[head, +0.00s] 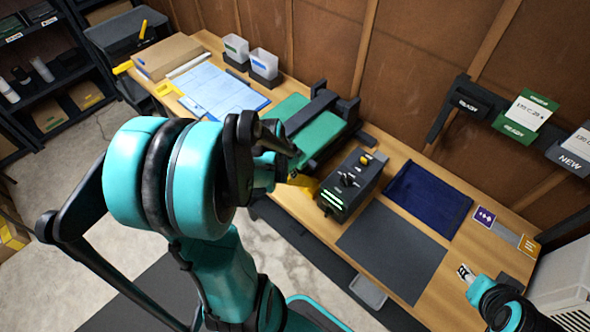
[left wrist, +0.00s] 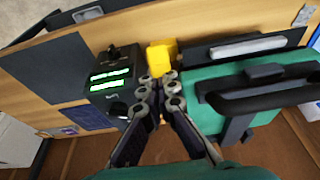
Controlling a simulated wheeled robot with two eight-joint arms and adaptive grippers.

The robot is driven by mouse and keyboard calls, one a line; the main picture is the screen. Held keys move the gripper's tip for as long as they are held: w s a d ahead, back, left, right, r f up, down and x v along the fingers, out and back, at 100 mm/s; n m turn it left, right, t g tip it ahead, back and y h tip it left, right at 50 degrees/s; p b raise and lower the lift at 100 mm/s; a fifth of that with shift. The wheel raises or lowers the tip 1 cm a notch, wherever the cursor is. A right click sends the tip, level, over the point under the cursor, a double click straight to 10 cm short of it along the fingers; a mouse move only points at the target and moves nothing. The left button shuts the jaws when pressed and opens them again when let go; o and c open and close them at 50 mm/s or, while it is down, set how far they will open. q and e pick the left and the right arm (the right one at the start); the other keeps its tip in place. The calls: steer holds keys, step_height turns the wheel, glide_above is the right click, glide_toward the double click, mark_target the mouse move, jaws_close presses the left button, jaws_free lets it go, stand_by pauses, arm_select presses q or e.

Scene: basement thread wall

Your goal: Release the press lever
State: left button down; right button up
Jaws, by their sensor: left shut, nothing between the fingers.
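The press (head: 318,133) has a green body and a dark frame at the back of the bench. A thick black bar (head: 312,108), apparently its lever, lies across the green top. In the left wrist view the black bar (left wrist: 262,97) is right of my fingers and apart from them. My left gripper (head: 284,143) is beside the press, partly hidden by my arm. In the left wrist view its fingers (left wrist: 160,90) are together and empty, close to a yellow block (left wrist: 161,56). My right gripper (head: 466,273) is low at the right, too small to judge.
A black control box (head: 352,184) with lit green displays stands right of the press. A dark mat (head: 392,250) and a blue cloth (head: 428,199) lie beyond it.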

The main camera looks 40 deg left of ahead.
arm_select(q)
steer(key=shift+s+d+f, duration=0.1)
steer(key=shift+s+f, duration=0.15)
steer(key=shift+s, duration=0.2)
steer(key=w+r+p, duration=0.2)
steer(key=w+r, duration=0.1)
steer(key=shift+w, duration=0.3)
steer(key=p+v, duration=0.2)
steer(key=v, duration=0.7)
steer(key=shift+s+r, duration=0.2)
steer(key=shift+s, duration=0.05)
